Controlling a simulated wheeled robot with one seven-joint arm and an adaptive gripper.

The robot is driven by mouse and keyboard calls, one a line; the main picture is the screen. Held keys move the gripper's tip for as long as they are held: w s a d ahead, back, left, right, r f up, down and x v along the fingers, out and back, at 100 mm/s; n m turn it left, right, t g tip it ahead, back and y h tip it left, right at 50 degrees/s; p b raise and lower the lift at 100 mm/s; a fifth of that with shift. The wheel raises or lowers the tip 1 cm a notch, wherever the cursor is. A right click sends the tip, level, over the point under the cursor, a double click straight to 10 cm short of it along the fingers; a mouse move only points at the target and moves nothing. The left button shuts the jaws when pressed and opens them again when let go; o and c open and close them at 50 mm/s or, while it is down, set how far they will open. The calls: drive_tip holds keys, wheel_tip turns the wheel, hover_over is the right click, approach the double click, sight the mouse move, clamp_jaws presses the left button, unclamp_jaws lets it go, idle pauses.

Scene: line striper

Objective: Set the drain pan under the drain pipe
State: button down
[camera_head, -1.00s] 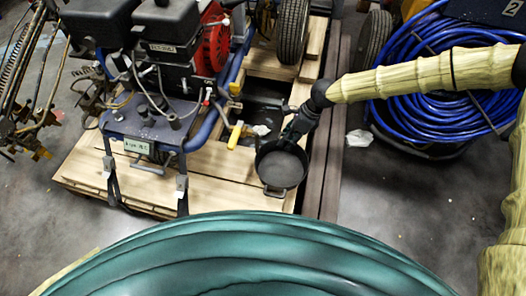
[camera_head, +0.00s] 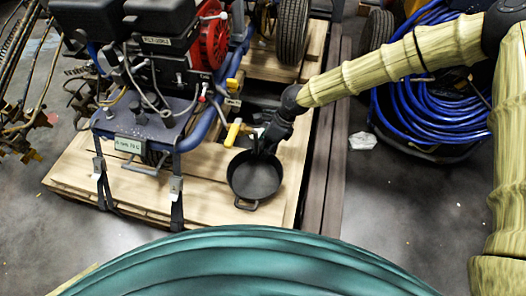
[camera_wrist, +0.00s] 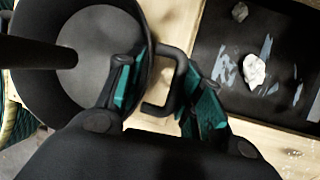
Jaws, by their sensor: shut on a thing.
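The drain pan (camera_head: 254,178) is a dark round pan with a loop handle on each side. It is over the pale boards beside the machine; I cannot tell whether it touches them. My gripper (camera_head: 264,146) is at its far side. In the wrist view, the fingers of my gripper (camera_wrist: 165,92) are shut on the pan's handle (camera_wrist: 181,68). The pan (camera_wrist: 128,45) fills the upper left there. A dark bar (camera_wrist: 35,52) crosses over its inside; I cannot tell whether this is the drain pipe. A yellow valve handle (camera_head: 232,133) is just above the pan on the machine.
The machine (camera_head: 160,80) stands on a wooden pallet (camera_head: 75,170). A dark recess (camera_wrist: 265,65) holds a whitish lump (camera_wrist: 254,71). A blue hose coil (camera_head: 430,115) lies at right. Bare floor is open at lower right.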

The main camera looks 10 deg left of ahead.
drive_tip(key=shift+f, duration=0.5)
drive_tip(key=c, duration=0.9)
unclamp_jaws()
drive_tip(key=shift+r, duration=0.1)
drive_tip(key=p+v, duration=0.6)
drive_tip(key=v, duration=0.6)
drive_tip(key=shift+p, duration=0.3)
